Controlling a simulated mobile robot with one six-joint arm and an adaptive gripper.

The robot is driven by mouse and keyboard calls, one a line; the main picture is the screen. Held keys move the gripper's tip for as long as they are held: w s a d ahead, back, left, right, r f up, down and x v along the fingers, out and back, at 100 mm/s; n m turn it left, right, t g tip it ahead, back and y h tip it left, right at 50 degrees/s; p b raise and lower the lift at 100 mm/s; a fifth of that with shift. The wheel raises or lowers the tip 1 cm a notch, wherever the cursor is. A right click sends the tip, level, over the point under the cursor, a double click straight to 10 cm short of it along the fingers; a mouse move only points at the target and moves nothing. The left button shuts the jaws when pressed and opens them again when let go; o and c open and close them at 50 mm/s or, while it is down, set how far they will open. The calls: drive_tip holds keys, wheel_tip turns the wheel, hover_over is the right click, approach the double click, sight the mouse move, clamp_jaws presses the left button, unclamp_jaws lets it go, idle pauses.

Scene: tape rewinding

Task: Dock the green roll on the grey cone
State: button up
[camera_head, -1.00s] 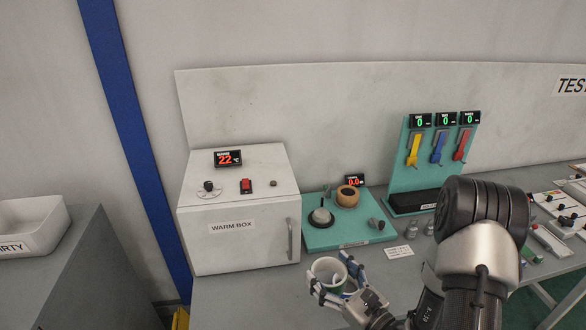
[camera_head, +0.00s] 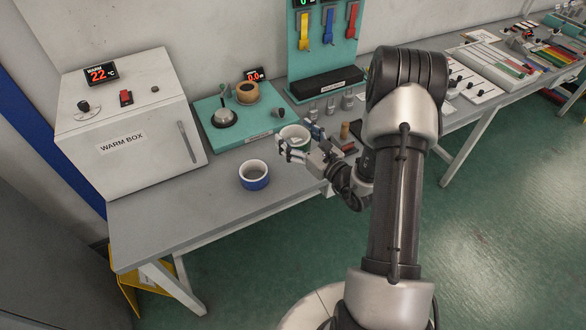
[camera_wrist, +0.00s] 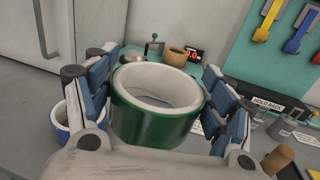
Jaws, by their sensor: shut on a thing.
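The green roll (camera_head: 294,131), with a pale inner ring, is held between the fingers of my gripper (camera_head: 299,143). In the wrist view the green roll (camera_wrist: 155,124) sits upright between the blue-padded fingers, hole facing up. The grey cone (camera_head: 223,117), on a dark round base, stands on the teal board (camera_head: 205,103) to the left of and behind my gripper. The roll and the cone are apart. In the wrist view the roll's rim partly covers the board behind it.
A blue roll (camera_head: 254,175) stands on the bench left of my gripper. A tan roll (camera_head: 247,92) sits on the teal board behind the cone. The warm box (camera_head: 128,130) stands left of the board. Small weights and a wooden-handled tool lie right of my gripper.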

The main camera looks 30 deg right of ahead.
wheel_tip(320, 180, down, 12)
drive_tip(key=b, duration=0.3)
drive_tip(key=shift+f, duration=0.1)
drive_tip(key=shift+s, duration=0.1)
drive_tip(key=shift+f+b, duration=0.25)
drive_tip(key=shift+b, duration=0.1)
drive_tip(key=o, duration=1.1)
drive_tip(key=shift+r, duration=0.1)
